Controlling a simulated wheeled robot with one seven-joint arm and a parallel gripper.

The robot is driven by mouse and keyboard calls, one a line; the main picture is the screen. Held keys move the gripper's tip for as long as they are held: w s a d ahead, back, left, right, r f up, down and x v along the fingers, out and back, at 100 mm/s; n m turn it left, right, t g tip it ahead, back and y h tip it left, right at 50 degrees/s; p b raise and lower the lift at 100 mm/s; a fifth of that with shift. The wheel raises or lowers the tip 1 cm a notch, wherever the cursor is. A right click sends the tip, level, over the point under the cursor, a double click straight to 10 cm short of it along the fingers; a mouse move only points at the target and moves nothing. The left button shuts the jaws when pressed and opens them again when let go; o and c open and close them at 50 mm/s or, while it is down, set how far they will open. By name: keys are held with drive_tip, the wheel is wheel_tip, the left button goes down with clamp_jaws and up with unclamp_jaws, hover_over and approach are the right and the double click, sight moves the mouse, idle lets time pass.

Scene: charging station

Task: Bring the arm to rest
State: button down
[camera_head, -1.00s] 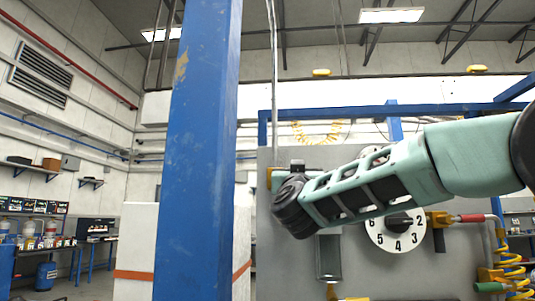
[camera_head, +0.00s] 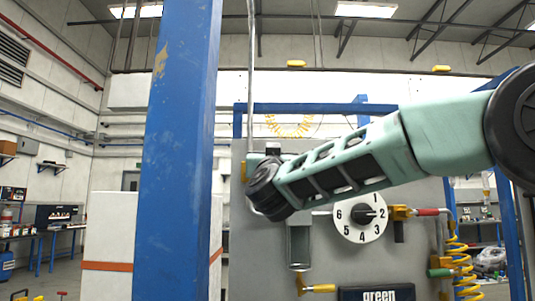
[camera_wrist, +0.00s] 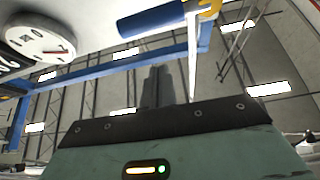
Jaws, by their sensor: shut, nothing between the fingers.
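My arm, in pale green with dark joints, reaches in from the right in the head view, and its dark joint hangs in front of the grey panel (camera_head: 410,270). My gripper's fingers are not visible in the head view. In the wrist view my gripper (camera_wrist: 158,75) shows as a dark, blurred pair of fingers close together, shut and empty, with ceiling and beams behind. A white numbered dial (camera_head: 348,229) sits on the panel just below my forearm. It also shows at the upper left of the wrist view (camera_wrist: 30,32).
A blue pillar (camera_head: 178,150) stands left of the arm. A yellow coiled hose (camera_head: 462,265) and a red-tipped connector (camera_head: 427,212) are right of the dial. A white cabinet (camera_head: 108,240) stands behind the pillar.

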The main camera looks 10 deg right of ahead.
drive_tip(key=b+v, duration=0.1)
drive_tip(key=v, duration=0.5)
drive_tip(key=shift+s+f, duration=0.15)
drive_tip(key=shift+s, duration=0.2)
drive_tip(key=d+f+n+g+y, duration=0.3)
drive_tip(key=f+g+y, duration=0.15)
drive_tip(key=f, duration=1.05)
drive_tip(key=d+f+n+g+y, duration=0.3)
drive_tip(key=d+f+g, duration=0.15)
drive_tip(key=f, duration=1.05)
drive_tip(key=s+d+f+m+g+h, duration=0.1)
drive_tip(key=s+d+f+g, duration=0.25)
drive_tip(key=f, duration=0.25)
drive_tip(key=s+d+f+g, duration=0.2)
drive_tip(key=s+f+g, duration=0.1)
drive_tip(key=s+f, duration=0.25)
drive_tip(key=s+d+f+m+g+h, duration=0.2)
drive_tip(key=s+d+f+g, duration=0.35)
drive_tip(key=s+f, duration=0.55)
drive_tip(key=s+a+r+n+g+p, duration=0.1)
drive_tip(key=s+a+r+n+p, duration=0.2)
drive_tip(key=s+a+r, duration=0.3)
drive_tip(key=s+a+r+n+g+y+p, duration=0.1)
drive_tip(key=s+a+r+n+p, duration=0.3)
drive_tip(key=s+a, duration=0.5)
wheel_tip(320, 180, up, 3)
drive_tip(key=a+p, duration=0.1)
drive_tip(key=a, duration=0.2)
drive_tip(key=shift+f, duration=0.15)
